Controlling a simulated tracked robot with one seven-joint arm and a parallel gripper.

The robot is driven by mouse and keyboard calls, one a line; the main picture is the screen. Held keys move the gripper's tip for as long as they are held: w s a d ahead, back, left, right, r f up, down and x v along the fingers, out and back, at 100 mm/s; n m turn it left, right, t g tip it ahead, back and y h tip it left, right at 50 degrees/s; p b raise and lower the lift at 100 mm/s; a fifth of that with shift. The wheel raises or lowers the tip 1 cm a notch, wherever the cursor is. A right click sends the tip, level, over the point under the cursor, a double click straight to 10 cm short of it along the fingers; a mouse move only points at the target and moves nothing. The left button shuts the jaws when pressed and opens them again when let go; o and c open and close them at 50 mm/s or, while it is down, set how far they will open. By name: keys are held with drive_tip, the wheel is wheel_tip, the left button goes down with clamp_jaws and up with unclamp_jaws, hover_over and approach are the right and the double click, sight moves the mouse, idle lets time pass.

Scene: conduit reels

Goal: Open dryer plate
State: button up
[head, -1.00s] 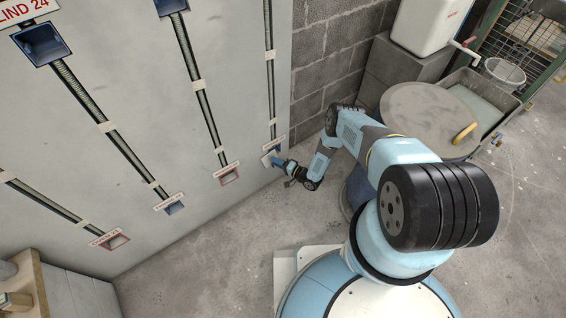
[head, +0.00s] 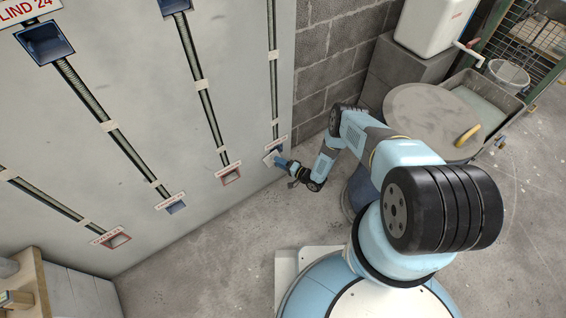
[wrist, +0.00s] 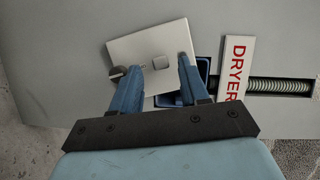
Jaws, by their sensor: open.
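The dryer plate is a pale square plate (wrist: 126,48) with a small square knob (wrist: 160,62), seen tilted in the wrist view. A round dark fastener (wrist: 117,72) sits at its left edge. The plate lies to the left of the blue box (wrist: 203,72), whose right part shows uncovered; the rest is hidden by the plate and a finger. My gripper (wrist: 162,65) is open, with its two blue fingertips over the plate on either side of the knob. I cannot tell whether they touch it. In the head view my gripper (head: 276,160) is at the wall's low right end.
The red-lettered DRYER sign (wrist: 237,66) and a ribbed conduit (wrist: 280,87) lie right of the box in the wrist view. In the head view, other wall boxes (head: 230,175) line the wall to the left. A block wall (head: 335,55) stands close right.

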drive_tip(key=v, duration=1.1)
drive_tip(key=shift+d, duration=0.1)
drive_tip(key=shift+c, duration=0.3)
